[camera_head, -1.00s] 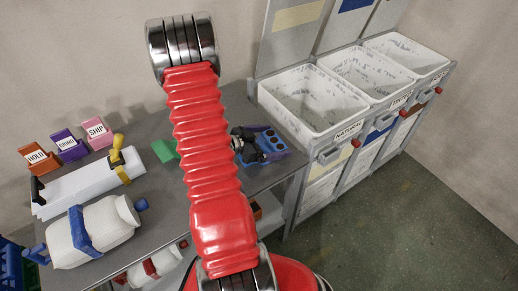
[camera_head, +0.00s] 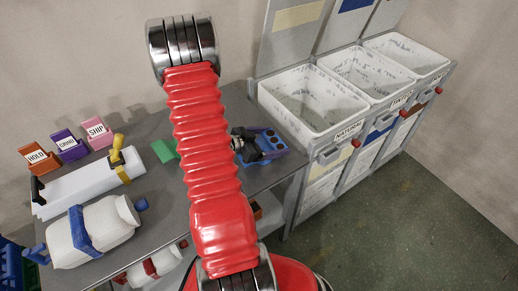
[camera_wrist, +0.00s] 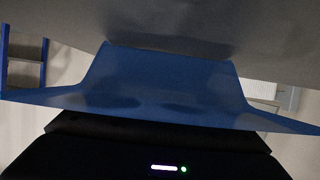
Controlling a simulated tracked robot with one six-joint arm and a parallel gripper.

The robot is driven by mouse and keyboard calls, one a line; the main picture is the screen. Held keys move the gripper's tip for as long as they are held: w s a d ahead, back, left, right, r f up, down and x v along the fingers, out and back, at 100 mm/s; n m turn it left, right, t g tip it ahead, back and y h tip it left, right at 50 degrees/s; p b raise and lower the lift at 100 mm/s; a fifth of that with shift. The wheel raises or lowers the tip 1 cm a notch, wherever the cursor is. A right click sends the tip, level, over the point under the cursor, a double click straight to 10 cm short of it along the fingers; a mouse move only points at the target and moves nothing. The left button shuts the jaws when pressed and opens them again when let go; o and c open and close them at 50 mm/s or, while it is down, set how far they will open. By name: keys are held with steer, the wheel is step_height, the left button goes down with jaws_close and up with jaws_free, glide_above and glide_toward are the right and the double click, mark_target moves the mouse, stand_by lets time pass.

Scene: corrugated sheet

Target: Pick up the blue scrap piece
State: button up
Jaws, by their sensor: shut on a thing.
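The blue scrap piece (camera_wrist: 170,85) fills the middle of the wrist view. It is a bent sheet with a raised middle and flat flanges spreading to both sides. My gripper (camera_wrist: 165,122) shows as a dark body along the bottom of that view, shut on the piece's near edge. Its fingertips are hard to make out in the dark. In the head view my red arm covers the middle, and I cannot make out the blue piece there.
Open white bins (camera_head: 310,100) stand to the right. Green floor is clear at the lower right.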

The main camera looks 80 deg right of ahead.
steer(key=shift+r, duration=0.1)
steer(key=shift+c, duration=0.2)
steer(key=shift+r, duration=4.95)
